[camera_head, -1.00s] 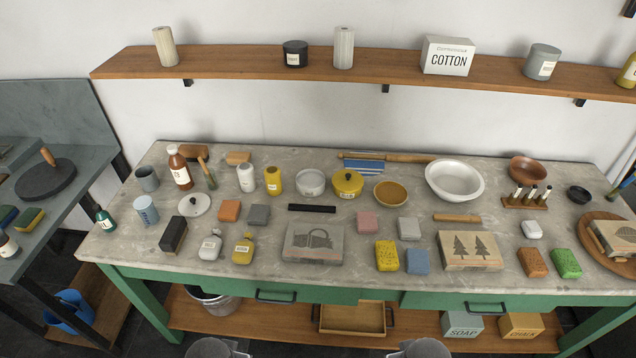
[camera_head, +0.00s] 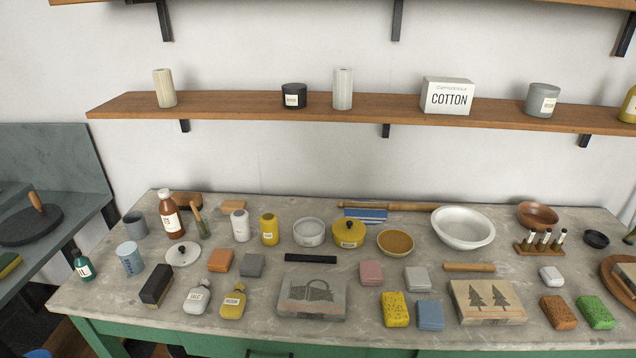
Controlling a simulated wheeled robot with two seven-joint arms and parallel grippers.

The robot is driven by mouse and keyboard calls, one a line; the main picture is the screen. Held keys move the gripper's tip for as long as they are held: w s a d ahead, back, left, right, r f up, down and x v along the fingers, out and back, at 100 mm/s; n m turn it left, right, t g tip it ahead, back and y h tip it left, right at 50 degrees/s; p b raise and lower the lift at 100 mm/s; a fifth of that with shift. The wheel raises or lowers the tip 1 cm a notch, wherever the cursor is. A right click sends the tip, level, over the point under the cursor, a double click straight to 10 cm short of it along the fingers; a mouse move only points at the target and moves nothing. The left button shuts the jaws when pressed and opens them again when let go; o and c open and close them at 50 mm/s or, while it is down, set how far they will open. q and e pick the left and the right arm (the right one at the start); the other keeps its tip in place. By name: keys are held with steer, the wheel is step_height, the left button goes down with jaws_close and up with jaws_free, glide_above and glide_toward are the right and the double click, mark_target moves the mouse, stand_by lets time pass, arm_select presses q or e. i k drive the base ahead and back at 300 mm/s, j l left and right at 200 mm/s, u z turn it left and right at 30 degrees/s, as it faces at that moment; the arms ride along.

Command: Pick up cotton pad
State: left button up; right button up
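Cotton pad candidates lie on the grey worktop (camera_head: 400,330), and I cannot tell for certain which is the cotton pad. A small white rounded block (camera_head: 551,276) lies at the right, above the brown and green sponges. A pale grey-white pad (camera_head: 417,279) lies right of a pink pad (camera_head: 371,273). A white box labelled COTTON (camera_head: 447,96) stands on the wall shelf; its contents are hidden. Neither of my grippers is in view.
Yellow (camera_head: 395,309), blue (camera_head: 430,316), brown (camera_head: 558,312) and green (camera_head: 596,312) blocks lie near the front. A white bowl (camera_head: 463,228) and small bottles on a wooden stand (camera_head: 539,249) stand behind.

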mark_target(551, 276)
steer(key=z, duration=1.5)
steer(key=u, duration=1.55)
steer(key=z, duration=1.05)
